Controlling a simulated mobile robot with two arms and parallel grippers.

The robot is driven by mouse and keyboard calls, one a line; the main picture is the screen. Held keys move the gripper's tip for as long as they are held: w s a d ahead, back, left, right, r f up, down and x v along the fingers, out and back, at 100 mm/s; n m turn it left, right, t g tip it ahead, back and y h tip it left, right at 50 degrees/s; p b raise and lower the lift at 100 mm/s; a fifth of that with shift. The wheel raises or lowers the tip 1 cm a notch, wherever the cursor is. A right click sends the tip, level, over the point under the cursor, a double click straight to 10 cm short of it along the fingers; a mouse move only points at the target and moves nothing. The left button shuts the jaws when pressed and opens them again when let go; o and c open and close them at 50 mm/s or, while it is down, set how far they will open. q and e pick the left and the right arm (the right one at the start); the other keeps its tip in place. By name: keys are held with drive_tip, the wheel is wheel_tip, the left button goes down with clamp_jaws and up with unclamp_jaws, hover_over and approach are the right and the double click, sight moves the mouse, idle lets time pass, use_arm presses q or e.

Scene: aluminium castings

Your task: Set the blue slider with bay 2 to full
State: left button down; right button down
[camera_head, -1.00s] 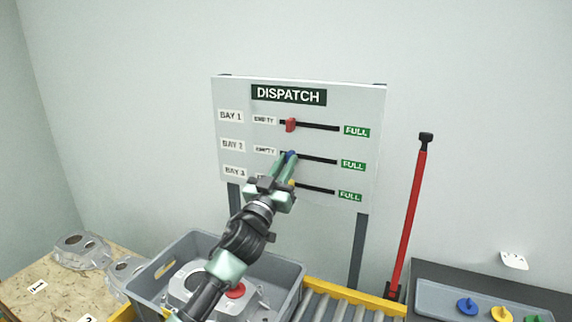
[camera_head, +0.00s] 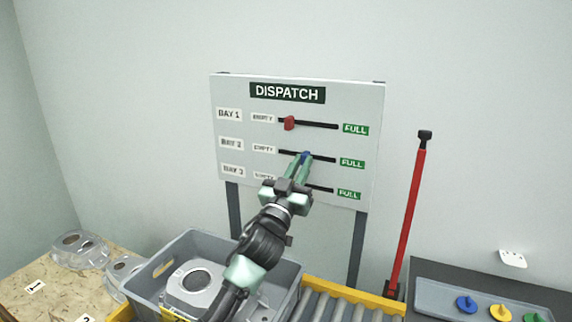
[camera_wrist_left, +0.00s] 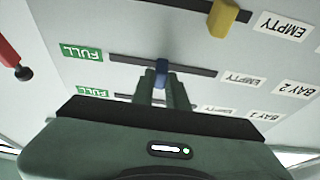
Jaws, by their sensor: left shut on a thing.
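The grey-white DISPATCH board (camera_head: 360,100) carries three slots between EMPTY at left and FULL at right. The blue slider (camera_head: 306,155) in the BAY 2 slot stands near mid-slot. It also shows in the left wrist view (camera_wrist_left: 162,67), where the picture is turned over and FULL lies at left. My left gripper (camera_head: 303,159) is shut on the blue slider, its fingers on either side of the knob. The green FULL label of bay 2 (camera_head: 351,163) is at the slot's right end. My right gripper is not in view.
The red slider (camera_head: 289,123) is near EMPTY on bay 1. The yellow slider (camera_wrist_left: 228,18) shows in the left wrist view; my gripper hides it in the head view. A grey crate (camera_head: 290,270) stands below the board, a red-handled tool (camera_head: 409,215) to the right.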

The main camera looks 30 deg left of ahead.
use_arm(q)
drive_tip(key=d, duration=0.3)
drive_tip(key=shift+f, duration=0.1)
drive_tip(key=shift+w+a, duration=0.1)
drive_tip(key=c, duration=1.8)
unclamp_jaws()
drive_tip(key=o, duration=0.4)
drive_tip(key=shift+d, duration=0.25)
